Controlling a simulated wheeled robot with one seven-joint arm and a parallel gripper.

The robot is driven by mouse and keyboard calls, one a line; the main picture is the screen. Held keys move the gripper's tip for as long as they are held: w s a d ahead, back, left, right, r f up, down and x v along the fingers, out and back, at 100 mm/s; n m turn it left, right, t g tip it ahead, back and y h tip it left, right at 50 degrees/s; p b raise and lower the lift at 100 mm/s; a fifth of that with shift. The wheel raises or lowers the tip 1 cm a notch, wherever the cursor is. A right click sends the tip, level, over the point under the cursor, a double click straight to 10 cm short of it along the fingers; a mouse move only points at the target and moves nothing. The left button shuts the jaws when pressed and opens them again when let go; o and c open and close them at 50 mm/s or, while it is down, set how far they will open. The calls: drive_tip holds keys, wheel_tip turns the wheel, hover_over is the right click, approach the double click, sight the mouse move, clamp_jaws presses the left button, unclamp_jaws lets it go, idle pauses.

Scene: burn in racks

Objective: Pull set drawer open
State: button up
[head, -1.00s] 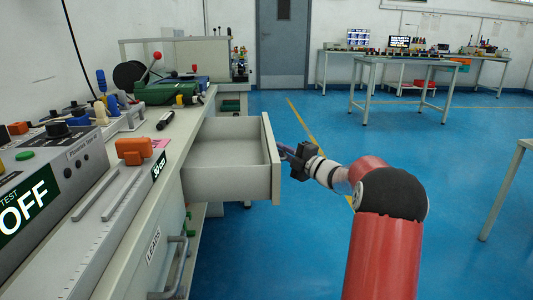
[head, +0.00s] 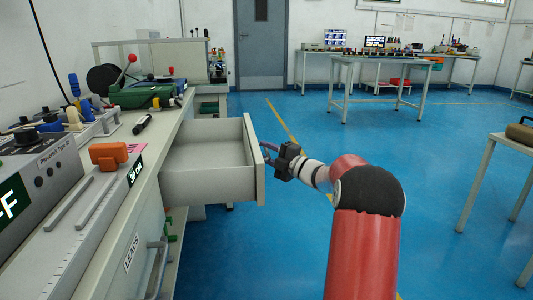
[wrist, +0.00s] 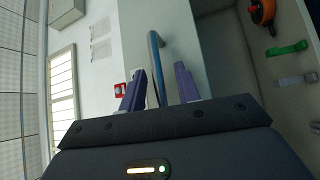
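The open drawer (head: 210,187) is a pale grey, empty-looking box sticking out of the left bench into the aisle. Its front panel (head: 254,160) faces right, and my gripper (head: 272,155) is at the outer side of that panel. In the wrist view the blue-grey bar handle (wrist: 154,50) runs between the two purple fingers of my gripper (wrist: 160,82). The fingers stand apart around the bar, with a visible gap on the right finger's side. The drawer front (wrist: 180,35) shows behind the handle. Whether a finger touches the bar is unclear.
A lower front marked LEADS (head: 131,252) with a bar handle (head: 158,262) is nearer me. The bench top holds an orange block (head: 108,155), a black pen-like tool (head: 142,125) and test boxes. A table (head: 490,160) stands at right. Blue floor (head: 270,235) is clear between.

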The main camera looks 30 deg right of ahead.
drive_tip(key=v, duration=0.7)
drive_tip(key=shift+s, duration=0.3)
drive_tip(key=shift+d+f, duration=0.1)
drive_tip(key=shift+d, duration=0.1)
